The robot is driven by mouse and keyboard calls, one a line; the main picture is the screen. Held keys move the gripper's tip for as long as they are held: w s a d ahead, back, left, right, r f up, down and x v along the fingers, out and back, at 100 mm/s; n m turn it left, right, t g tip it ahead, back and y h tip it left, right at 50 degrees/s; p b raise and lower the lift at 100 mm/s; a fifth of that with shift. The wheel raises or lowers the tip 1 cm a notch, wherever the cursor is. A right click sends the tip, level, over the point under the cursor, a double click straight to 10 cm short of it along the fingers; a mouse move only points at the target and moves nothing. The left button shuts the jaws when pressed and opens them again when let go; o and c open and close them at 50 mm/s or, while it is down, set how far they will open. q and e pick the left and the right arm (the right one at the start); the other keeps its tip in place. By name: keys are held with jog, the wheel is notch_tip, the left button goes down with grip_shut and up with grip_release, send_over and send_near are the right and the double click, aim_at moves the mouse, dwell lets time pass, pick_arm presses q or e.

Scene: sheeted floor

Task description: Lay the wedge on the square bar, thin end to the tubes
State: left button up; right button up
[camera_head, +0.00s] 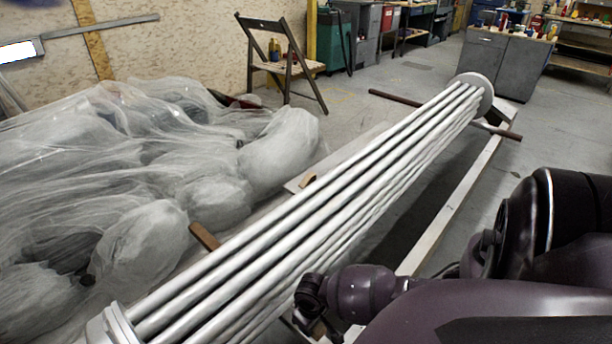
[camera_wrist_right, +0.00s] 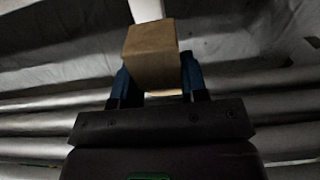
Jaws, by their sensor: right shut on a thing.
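My right gripper (camera_wrist_right: 157,82) has blue fingers, one on each side of a brown wooden block, the wedge (camera_wrist_right: 151,52). It is shut on the wedge. A blunt face of the wedge shows; I cannot tell which way its thin end points. A pale bar (camera_wrist_right: 146,9) shows just beyond it, and the tubes (camera_wrist_right: 40,122) run across the right wrist view. In the head view the pale tubes (camera_head: 330,205) run from the front left to a round end plate. A brown bar (camera_head: 204,236) sticks out from under them. My right gripper is hidden there behind my arm. My left gripper is not in view.
A small tan wooden piece (camera_head: 307,180) sits on a pale beam left of the tubes. Another pale beam (camera_head: 462,197) lies on the right. A dark bar (camera_head: 395,98) crosses near the far end. Plastic-sheeted bulk (camera_head: 150,215) fills the left; a chair (camera_head: 283,62) stands behind.

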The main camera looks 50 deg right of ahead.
aim_at(317, 327)
jog(key=shift+s+d+f, duration=0.25)
jog(key=shift+d+f, duration=0.5)
jog(key=shift+f, duration=0.25)
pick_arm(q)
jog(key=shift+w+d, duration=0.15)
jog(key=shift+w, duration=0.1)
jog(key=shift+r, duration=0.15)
pick_arm(e)
jog(key=shift+r, duration=0.1)
jog(key=shift+s+f, duration=0.1)
jog(key=shift+f, duration=0.3)
jog(key=shift+f+b, duration=0.35)
jog(key=shift+f, duration=0.35)
jog(key=shift+f+b, duration=1.1)
jog(key=shift+f, duration=0.65)
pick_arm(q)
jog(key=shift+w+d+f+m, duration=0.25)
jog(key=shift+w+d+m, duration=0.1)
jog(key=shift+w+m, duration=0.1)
